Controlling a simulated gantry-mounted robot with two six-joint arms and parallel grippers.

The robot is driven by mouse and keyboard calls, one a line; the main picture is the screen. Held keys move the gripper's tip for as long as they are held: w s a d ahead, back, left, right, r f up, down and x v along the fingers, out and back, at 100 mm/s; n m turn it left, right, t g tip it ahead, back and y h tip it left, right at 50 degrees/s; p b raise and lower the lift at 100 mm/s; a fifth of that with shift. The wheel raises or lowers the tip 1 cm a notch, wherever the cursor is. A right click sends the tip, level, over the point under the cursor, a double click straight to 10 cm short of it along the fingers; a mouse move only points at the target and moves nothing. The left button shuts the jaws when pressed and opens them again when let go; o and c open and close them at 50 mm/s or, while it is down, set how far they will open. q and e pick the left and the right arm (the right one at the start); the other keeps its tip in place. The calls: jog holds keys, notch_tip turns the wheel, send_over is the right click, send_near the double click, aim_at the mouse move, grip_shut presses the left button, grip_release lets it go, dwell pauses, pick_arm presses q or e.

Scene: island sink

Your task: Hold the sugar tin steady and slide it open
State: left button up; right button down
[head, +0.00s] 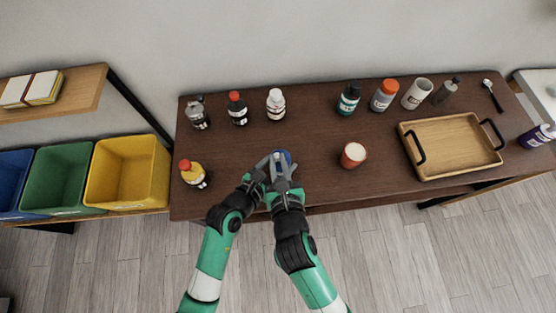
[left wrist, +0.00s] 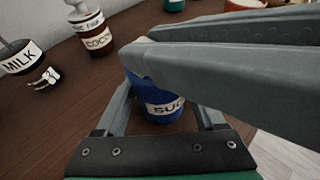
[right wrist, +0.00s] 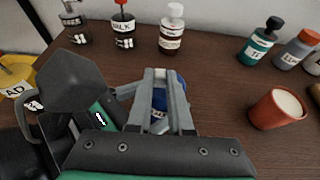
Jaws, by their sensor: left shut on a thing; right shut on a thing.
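The sugar tin is a blue can with a white label; it stands on the dark wooden table near the front edge and shows best in the left wrist view (left wrist: 165,105). In the head view only a blue part of the tin (head: 286,156) shows between the fingers. My left gripper (head: 268,164) is shut on the tin from the left side. My right gripper (head: 281,160) comes over the tin from the front and is shut on its upper part. The right fingers (right wrist: 162,85) hide most of the tin in the right wrist view, and the lid is mostly hidden.
Several bottles line the back of the table. A wooden tray (head: 452,146) lies at the right. Colored bins (head: 125,172) stand left of the table.

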dwell(0.5)
jog(key=shift+w+d, duration=0.15)
jog(key=shift+d, duration=0.75)
jog(key=c, duration=0.8)
grip_release()
jog(key=v, duration=1.2)
jog(key=shift+a, duration=0.1)
pick_arm(q)
jog(key=o, duration=1.5)
jog(key=shift+c, duration=0.2)
